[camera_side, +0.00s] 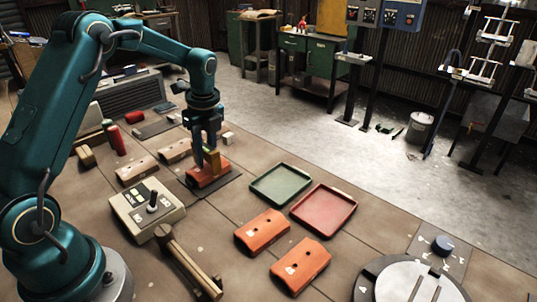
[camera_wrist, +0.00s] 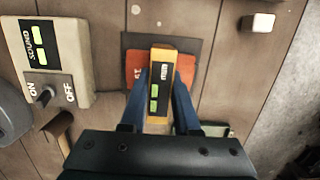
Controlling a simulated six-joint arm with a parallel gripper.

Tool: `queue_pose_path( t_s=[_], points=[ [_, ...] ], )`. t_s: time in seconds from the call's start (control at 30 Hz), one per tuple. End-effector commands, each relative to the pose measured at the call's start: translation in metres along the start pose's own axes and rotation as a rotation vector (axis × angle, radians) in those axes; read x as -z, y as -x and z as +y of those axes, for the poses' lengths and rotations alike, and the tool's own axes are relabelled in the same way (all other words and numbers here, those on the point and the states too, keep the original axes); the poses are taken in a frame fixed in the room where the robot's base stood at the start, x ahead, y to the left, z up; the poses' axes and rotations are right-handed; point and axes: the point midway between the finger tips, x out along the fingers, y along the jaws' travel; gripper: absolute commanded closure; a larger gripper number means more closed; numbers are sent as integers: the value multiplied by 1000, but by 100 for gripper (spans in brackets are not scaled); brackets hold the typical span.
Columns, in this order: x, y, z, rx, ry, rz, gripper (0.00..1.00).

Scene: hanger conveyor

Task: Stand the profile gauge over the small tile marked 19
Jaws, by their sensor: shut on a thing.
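My gripper (camera_side: 207,146) points down and is shut on the profile gauge (camera_side: 212,163), a yellow block. In the wrist view the gauge (camera_wrist: 160,70) shows a dark top panel with green displays, between my blue fingers. Directly under it lies an orange tile (camera_side: 205,174) on a dark grey mat (camera_side: 222,188). In the wrist view the gauge crosses the middle of this tile (camera_wrist: 136,66), which shows on both sides. A small number shows on its left part, too small to read surely. I cannot tell whether the gauge touches the tile.
Two orange tiles (camera_side: 262,231) lie in front of a green tray (camera_side: 281,184) and a red tray (camera_side: 324,211). Paler tiles (camera_side: 137,171) lie behind a switch box (camera_side: 147,208). A hammer (camera_side: 186,262) lies in front. A white block (camera_wrist: 258,23) is nearby.

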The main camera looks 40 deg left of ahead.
Motion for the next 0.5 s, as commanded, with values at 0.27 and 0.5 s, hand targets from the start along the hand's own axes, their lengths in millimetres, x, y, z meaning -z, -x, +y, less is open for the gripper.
queue_pose_path(
  t_s=[0.27, 0.5],
  points=[
    [1, -5, 0, 1, 0, 0, 55],
    [1, -6, 0, 0, 0, 0, 35]
  ],
)
